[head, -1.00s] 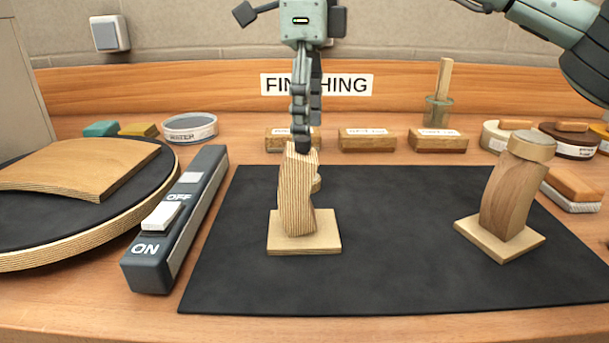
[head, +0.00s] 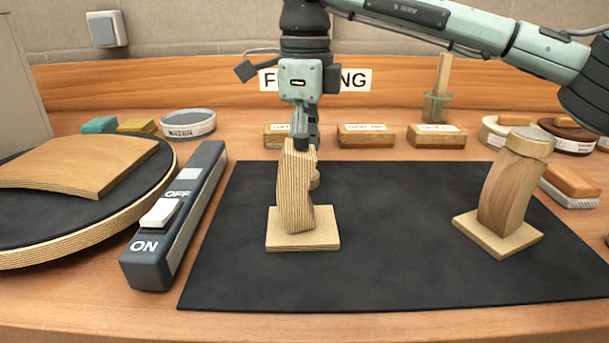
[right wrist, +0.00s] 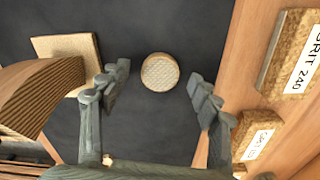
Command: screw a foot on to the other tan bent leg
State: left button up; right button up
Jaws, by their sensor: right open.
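A tan bent leg (head: 294,190) with striped laminated edges stands upright on a square base (head: 300,244) on the black mat; no foot shows on its top. It also shows at the left of the right wrist view (right wrist: 40,90). A loose round foot (right wrist: 160,72) lies on the mat beside it; in the head view it is mostly hidden behind the leg. The second tan leg (head: 506,195) stands at the right with a round foot (head: 531,143) on top. My right gripper (right wrist: 160,85) is open, its fingers on either side of the loose foot. My left gripper is out of view.
Sanding blocks (head: 366,136) line the mat's (head: 400,270) back edge, close to my right gripper. A switch box (head: 174,218) and a round platform with a curved panel (head: 80,165) stand at the left. The mat between the legs is clear.

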jog(key=shift+f, duration=0.25)
jog(key=shift+c, duration=0.7)
jog(key=c, duration=0.8)
